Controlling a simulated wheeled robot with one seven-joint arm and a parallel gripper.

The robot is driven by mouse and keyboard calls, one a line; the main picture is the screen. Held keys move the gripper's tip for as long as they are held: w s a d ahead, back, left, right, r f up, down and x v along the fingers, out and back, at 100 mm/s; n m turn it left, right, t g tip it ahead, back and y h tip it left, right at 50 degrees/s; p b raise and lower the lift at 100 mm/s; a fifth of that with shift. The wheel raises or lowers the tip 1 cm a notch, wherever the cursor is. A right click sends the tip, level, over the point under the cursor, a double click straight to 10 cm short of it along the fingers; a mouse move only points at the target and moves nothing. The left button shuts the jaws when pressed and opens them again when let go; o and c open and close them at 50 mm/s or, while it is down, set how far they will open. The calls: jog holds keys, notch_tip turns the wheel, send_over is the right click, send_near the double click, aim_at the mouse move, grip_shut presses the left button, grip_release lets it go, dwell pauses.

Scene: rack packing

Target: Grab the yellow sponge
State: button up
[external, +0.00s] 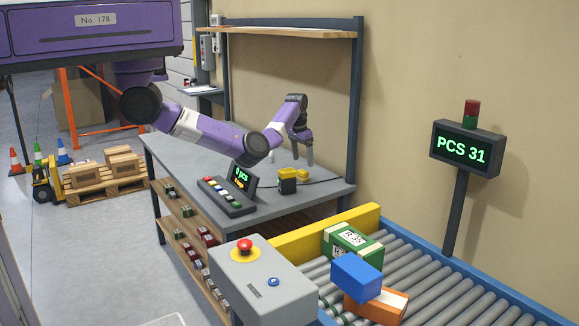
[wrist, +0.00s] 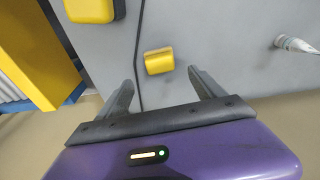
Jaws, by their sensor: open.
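The yellow sponge (wrist: 158,61) is a small rounded block lying on the grey workbench. In the wrist view it is just beyond and between my fingertips. In the external view it appears as a small yellow block (external: 303,174) beside a black and yellow object (external: 287,186). My gripper (wrist: 161,82) is open and empty, with its two fingers spread on either side of the sponge's line. In the external view my gripper (external: 296,160) hangs down above the bench near the sponge. I see no contact between them.
The yellow-topped object also shows at the wrist view's upper left (wrist: 90,10). A thin dark cable runs past the sponge. A display with buttons (external: 228,195) stands on the bench (external: 208,160). A roller conveyor (external: 452,300) is in front.

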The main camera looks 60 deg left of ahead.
aim_at(302, 171)
notch_tip(302, 171, down, 2)
jog(key=shift+w+d+f, duration=0.1)
jog(key=shift+f, duration=2.75)
jog(key=shift+a, duration=0.2)
jog(key=c, duration=1.4)
jog(key=shift+r, duration=0.15)
jog(key=shift+c, duration=0.2)
